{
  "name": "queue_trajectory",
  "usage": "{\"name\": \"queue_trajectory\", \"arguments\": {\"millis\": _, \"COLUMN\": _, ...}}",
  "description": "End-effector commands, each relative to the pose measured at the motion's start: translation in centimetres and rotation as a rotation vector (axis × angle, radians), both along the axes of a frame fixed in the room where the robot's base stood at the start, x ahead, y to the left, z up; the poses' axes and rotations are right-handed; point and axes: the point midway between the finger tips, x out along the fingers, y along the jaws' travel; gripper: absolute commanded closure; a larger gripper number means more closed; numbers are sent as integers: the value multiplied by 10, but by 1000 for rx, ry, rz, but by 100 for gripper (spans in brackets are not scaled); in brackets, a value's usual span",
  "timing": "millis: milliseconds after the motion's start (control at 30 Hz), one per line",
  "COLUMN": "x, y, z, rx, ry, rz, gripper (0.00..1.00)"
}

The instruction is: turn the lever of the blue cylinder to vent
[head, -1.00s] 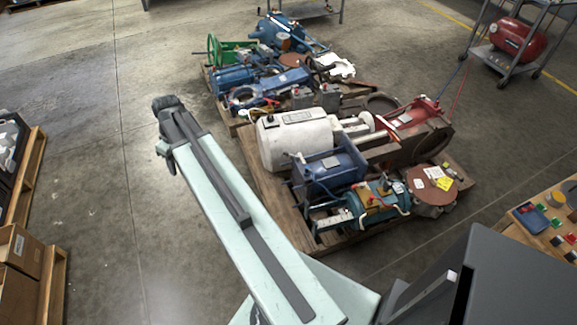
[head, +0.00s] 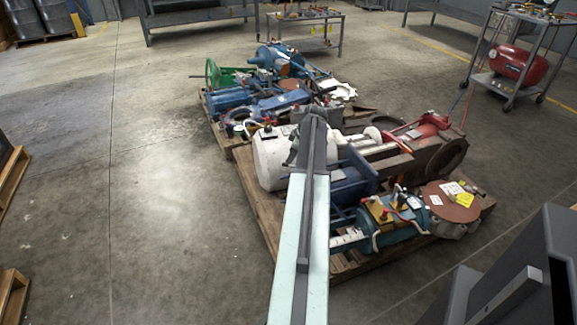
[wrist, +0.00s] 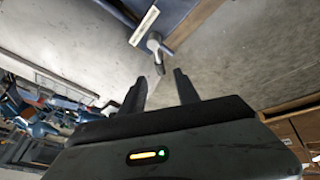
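The blue cylinder (head: 405,228), a teal-blue one, lies on its side at the front of the near pallet. A brass-coloured block (head: 376,212) with small red and dark fittings sits on top of it. Which fitting is the lever, and where it points, is too small to tell. My arm crosses the head view to the left of the cylinder, and my gripper itself cannot be made out there. In the wrist view my gripper (wrist: 160,88) has its two dark fingers apart with nothing between them. A grey fitting with a short handle (wrist: 156,46) shows beyond the fingertips.
The pallet (head: 262,207) also carries a white tank (head: 268,162), a blue machine (head: 350,185) and a brown disc (head: 450,203) close around the cylinder. A red compressor (head: 518,64) stands on a cart at the right. The floor at the left is open.

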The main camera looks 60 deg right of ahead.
Motion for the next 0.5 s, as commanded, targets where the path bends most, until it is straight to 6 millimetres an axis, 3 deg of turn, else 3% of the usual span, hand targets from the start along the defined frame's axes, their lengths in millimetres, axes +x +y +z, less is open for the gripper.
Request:
{"name": "queue_trajectory", "arguments": {"millis": 33, "x": 5, "y": -1, "z": -17, "rx": 0, "ry": 0, "rz": 1, "gripper": 62}}
{"name": "queue_trajectory", "arguments": {"millis": 200, "x": 18, "y": -4, "z": -46, "rx": -1, "ry": 0, "rz": 2, "gripper": 62}}
{"name": "queue_trajectory", "arguments": {"millis": 500, "x": 24, "y": -4, "z": -52, "rx": -1, "ry": 1, "rz": 1, "gripper": 62}}
